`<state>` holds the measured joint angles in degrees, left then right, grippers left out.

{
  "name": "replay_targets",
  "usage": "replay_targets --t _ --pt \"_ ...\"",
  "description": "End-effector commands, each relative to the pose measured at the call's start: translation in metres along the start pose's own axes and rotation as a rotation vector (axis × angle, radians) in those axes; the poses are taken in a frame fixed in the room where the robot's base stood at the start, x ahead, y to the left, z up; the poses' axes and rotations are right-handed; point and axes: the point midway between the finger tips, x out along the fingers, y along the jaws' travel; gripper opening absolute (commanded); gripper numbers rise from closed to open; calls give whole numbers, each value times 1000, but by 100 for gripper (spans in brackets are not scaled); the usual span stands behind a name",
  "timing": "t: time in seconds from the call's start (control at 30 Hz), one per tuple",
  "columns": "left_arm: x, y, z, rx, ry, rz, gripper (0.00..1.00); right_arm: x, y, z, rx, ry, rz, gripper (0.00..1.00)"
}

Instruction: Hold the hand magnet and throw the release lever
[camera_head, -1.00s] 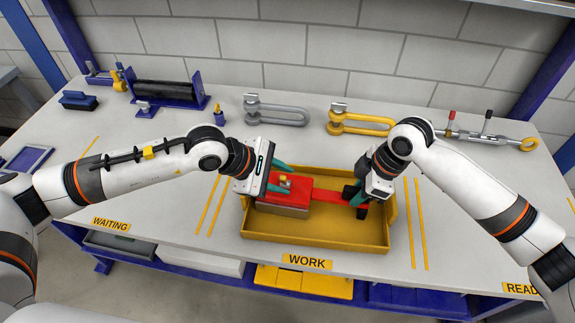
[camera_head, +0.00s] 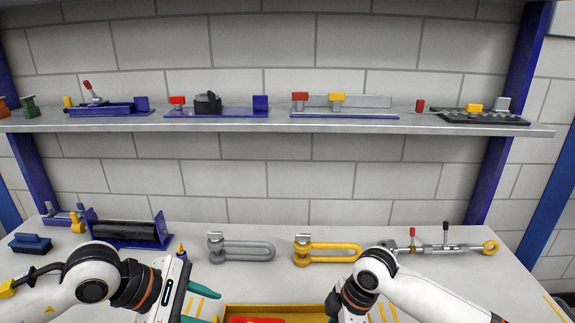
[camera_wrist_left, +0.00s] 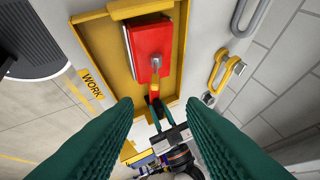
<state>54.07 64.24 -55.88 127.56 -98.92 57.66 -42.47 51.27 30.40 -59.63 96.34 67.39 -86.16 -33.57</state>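The hand magnet (camera_wrist_left: 148,38), a red block with a grey side, lies in a yellow tray (camera_wrist_left: 92,33) in the left wrist view.
A grey shackle (camera_head: 240,250), a yellow shackle (camera_head: 330,252) and a rod with red and black levers (camera_head: 440,248) lie behind the tray. A blue roller stand (camera_head: 130,230) is at the left. A shelf (camera_head: 270,123) with several fixtures runs along the wall above.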

Motion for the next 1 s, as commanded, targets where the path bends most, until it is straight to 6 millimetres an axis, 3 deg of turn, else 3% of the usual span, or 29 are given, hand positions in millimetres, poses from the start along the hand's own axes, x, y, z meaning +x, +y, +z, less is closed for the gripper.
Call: replay_targets --t 0.7,1.0 --pt "-43 -25 -30 2 0 -1 37 0 0 0 0 -1 -1 0" --pt "-48 -27 -34 0 0 1 37 0 0 0 0 -1 -1 0"
